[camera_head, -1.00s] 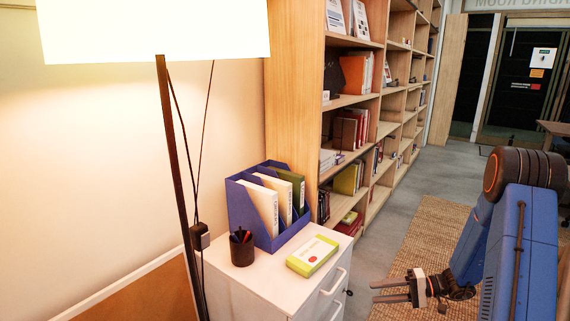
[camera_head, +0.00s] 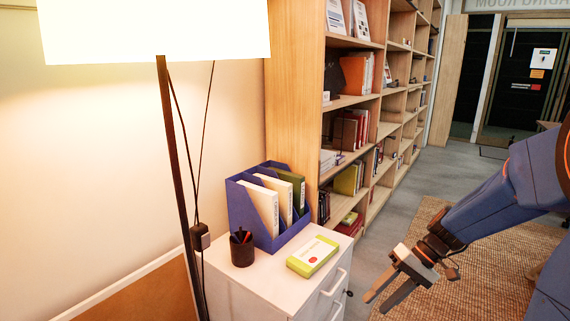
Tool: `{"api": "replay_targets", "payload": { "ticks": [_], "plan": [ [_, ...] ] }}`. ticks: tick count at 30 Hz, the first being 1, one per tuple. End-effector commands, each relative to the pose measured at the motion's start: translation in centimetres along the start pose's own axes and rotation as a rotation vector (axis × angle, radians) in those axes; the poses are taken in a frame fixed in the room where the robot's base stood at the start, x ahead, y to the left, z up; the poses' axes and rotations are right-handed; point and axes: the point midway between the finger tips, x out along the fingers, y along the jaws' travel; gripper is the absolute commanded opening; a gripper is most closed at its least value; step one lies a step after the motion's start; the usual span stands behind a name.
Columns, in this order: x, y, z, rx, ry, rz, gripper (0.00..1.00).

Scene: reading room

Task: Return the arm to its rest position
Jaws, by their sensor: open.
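My gripper (camera_head: 383,298) is at the lower right of the head view, at the end of my blue arm (camera_head: 495,207). Its two fingers are apart, with nothing between them. It points down and to the left, over the floor and rug, to the right of the white cabinet. It appears apart from the cabinet and the shelves. The right part of my arm runs out of the picture.
A white cabinet (camera_head: 240,280) carries a blue file holder (camera_head: 238,212), a dark pen cup (camera_head: 242,250) and a green-and-white box (camera_head: 313,256). A floor lamp (camera_head: 172,130) stands left. A wooden bookshelf (camera_head: 295,90) runs back. A woven rug (camera_head: 490,265) covers the floor at right.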

Motion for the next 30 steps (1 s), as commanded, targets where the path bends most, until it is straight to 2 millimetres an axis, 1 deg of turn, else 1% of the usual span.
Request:
{"api": "replay_targets", "payload": {
  "ticks": [1, 3, 12, 20, 30],
  "plan": [
    [-0.3, -0.6, 1.0, -0.011, 0.007, 0.035, 0.42],
    [-0.6, -1.1, 2.2, -0.015, 0.014, 0.082, 0.42],
    [-2.3, -2.5, 7.1, -0.038, 0.080, 0.279, 0.42],
    [-3.8, -3.1, 10.9, -0.060, 0.179, 0.433, 0.42],
    [-6.1, -3.3, 15.4, -0.091, 0.357, 0.597, 0.42]
  ]
}}
